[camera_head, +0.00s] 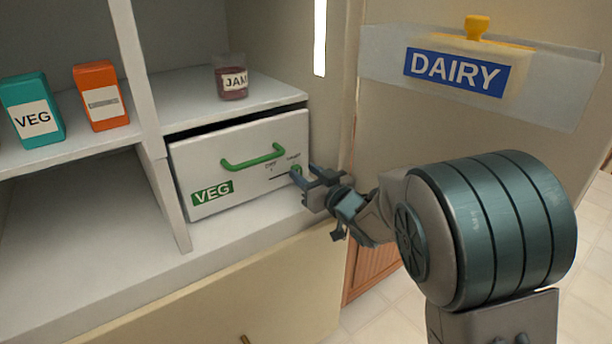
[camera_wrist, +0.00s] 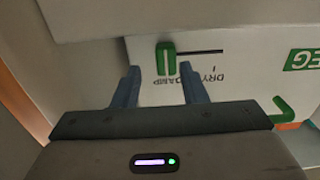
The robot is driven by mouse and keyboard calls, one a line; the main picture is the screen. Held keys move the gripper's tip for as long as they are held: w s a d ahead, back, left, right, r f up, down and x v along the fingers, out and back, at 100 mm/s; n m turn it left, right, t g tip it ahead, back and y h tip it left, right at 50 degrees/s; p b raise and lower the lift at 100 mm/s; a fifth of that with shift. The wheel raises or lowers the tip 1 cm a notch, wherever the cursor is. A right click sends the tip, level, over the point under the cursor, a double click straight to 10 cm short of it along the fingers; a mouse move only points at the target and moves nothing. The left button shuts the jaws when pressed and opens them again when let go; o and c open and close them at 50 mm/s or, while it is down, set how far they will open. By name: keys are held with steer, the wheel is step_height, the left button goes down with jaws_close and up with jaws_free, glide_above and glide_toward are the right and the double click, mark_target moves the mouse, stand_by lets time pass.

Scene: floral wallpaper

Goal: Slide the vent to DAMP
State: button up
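The vent slider, a green tab (camera_wrist: 166,58), stands on the front of the white VEG drawer (camera_head: 235,185). It also shows in the head view (camera_head: 296,171), at the right end of a thin dark slot. In the wrist view the slot runs right from the tab. My gripper (camera_wrist: 160,67) is open and empty, with one finger on either side of the tab in that view. In the head view my gripper (camera_head: 304,175) is close to the drawer's right edge; contact is unclear.
A green handle (camera_head: 252,160) sits left of the slider on the drawer front. A JAM jar (camera_head: 232,84) stands on the shelf above. A teal VEG box (camera_head: 31,110) and an orange box (camera_head: 102,97) stand left. A clear DAIRY bin (camera_head: 390,55) is at upper right.

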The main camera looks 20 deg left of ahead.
steer(key=shift+s, duration=0.15)
steer(key=p+v, duration=0.2)
steer(key=v, duration=1.1)
steer(key=shift+d, duration=0.3)
steer(key=shift+s, duration=0.2)
